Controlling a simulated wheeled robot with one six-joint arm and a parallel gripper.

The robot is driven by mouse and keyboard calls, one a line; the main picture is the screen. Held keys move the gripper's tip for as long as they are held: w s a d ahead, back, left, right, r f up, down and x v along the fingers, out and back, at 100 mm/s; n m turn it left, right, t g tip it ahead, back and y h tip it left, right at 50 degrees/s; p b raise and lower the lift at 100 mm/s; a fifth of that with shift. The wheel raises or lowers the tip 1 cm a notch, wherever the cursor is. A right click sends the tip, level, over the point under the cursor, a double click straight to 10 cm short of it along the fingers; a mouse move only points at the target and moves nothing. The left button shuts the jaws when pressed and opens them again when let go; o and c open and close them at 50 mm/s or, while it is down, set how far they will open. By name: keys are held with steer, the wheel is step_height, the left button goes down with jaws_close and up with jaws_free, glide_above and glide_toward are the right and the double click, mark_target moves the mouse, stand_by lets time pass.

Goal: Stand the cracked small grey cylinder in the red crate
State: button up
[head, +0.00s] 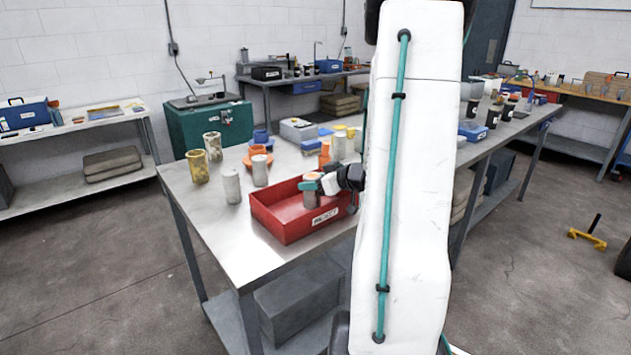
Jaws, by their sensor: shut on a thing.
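The red crate (272,222) sits near the front edge of the metal table, with a white label on its front wall. My gripper (312,182) reaches in from the right over the crate and is shut on a small grey cylinder (311,199). The cylinder looks upright, inside the crate's outline. Its lower end is close to the crate floor, but I cannot tell whether it touches. Cracks on it are too small to make out. My arm hides the crate's right end.
Orange parts (258,156) and more cylinders (339,145) stand behind the crate. The table's front left corner (225,250) is clear.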

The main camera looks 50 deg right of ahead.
steer(key=o, duration=1.3)
steer(key=shift+f, duration=0.15)
